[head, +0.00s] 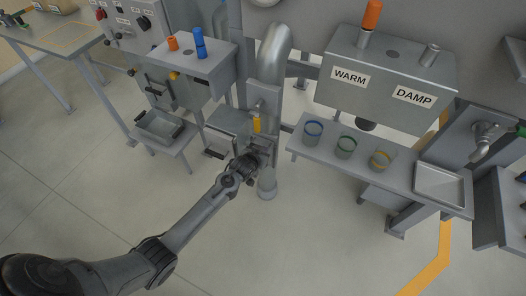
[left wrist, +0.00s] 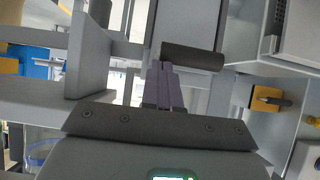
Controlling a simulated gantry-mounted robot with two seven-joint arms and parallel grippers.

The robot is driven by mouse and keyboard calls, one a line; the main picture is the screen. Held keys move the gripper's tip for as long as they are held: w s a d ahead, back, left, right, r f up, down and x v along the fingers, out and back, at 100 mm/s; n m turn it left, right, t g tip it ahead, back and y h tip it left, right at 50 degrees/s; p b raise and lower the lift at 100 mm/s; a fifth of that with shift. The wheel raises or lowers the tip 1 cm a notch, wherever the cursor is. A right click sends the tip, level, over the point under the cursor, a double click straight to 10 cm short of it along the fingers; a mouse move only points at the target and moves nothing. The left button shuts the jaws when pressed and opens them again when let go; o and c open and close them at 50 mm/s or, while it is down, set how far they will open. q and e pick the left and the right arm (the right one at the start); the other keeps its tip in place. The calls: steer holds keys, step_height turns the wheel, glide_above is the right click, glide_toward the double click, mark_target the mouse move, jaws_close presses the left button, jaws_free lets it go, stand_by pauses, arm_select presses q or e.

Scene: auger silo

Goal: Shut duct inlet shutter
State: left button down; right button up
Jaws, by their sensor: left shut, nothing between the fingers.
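The grey duct (head: 273,55) comes down from a curved top at the middle of the head view. A small yellow part (head: 257,125) shows on its front. My left gripper (head: 262,148) is at the duct just below this part, and the arm hides some of it. In the left wrist view the fingers (left wrist: 164,72) are together with nothing between them. A dark round bar (left wrist: 192,57) lies across at their tips; I cannot tell whether they touch. It may be the shutter's handle, but the shutter's position is unclear. My right gripper is not in view.
Right of the duct, a shelf (head: 297,148) holds three cups under a box labelled WARM and DAMP (head: 391,80). A shallow tray (head: 440,181) is at its right end. Left are a control box (head: 185,62) and a metal bin (head: 159,127). The floor in front is clear.

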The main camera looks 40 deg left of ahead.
arm_select(q)
step_height(320, 180, down, 7)
steer(key=b, duration=0.2)
steer(key=shift+b, duration=0.3)
